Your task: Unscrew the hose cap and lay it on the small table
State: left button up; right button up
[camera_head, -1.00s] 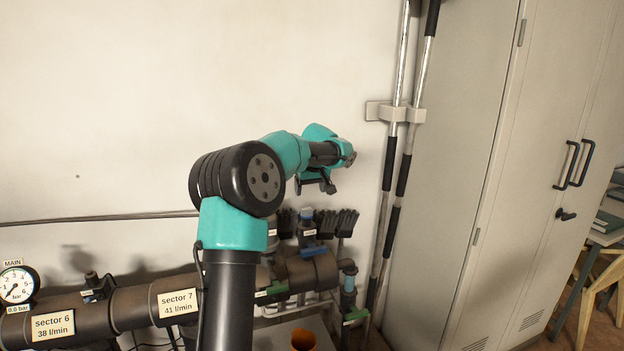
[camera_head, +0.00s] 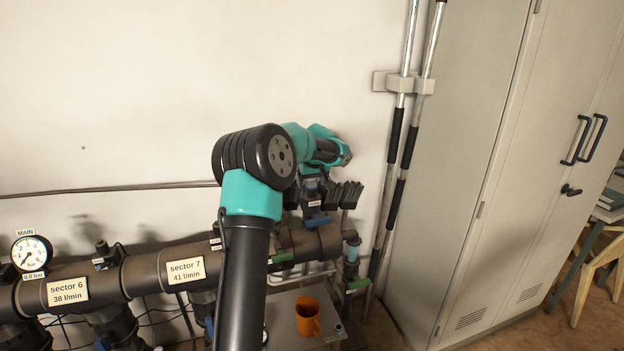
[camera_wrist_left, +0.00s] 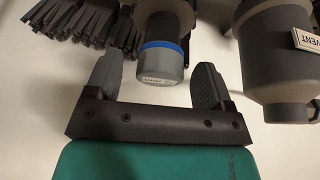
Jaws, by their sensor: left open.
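My left gripper (camera_wrist_left: 155,78) is open in the left wrist view. A grey cap with a blue ring (camera_wrist_left: 163,62), which looks like the hose cap, stands between and slightly beyond its two fingers. Gaps show on both sides, and the fingers do not appear to touch it. In the head view the left arm reaches over the manifold pipe, and its gripper is hard to make out against dark fittings near the wall. I cannot pick out the cap there. The small table (camera_head: 285,338) is low behind my left arm, partly hidden by it. My right gripper is not in view.
The manifold pipe (camera_head: 145,272) runs along the wall with valves and a gauge (camera_head: 30,253). A grey fitting marked VENT (camera_wrist_left: 275,60) and black bristles (camera_wrist_left: 85,22) flank the cap. A tall cabinet (camera_head: 490,170) stands right.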

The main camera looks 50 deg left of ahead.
pick_arm(q)
jog(key=c, duration=1.1)
jog(key=shift+a+n+g, duration=0.1)
jog(key=shift+n+g, duration=0.8)
jog(key=shift+n, duration=1.4)
jog(key=shift+w+n, duration=0.1)
jog(key=shift+n, duration=0.6)
jog(key=n+g, duration=0.1)
jog(key=n, duration=0.2)
jog(key=shift+a+r+g, duration=0.1)
jog(key=shift+a+g, duration=0.05)
jog(key=shift+g, duration=0.25)
jog(key=shift+n, duration=0.3)
jog(key=shift+a+n+g, duration=0.1)
jog(key=shift+n+g, duration=0.2)
jog(key=shift+n, duration=0.6)
jog(key=shift+n+g+h, duration=0.4)
jog(key=shift+n+h, duration=0.1)
jog(key=shift+n, duration=0.7)
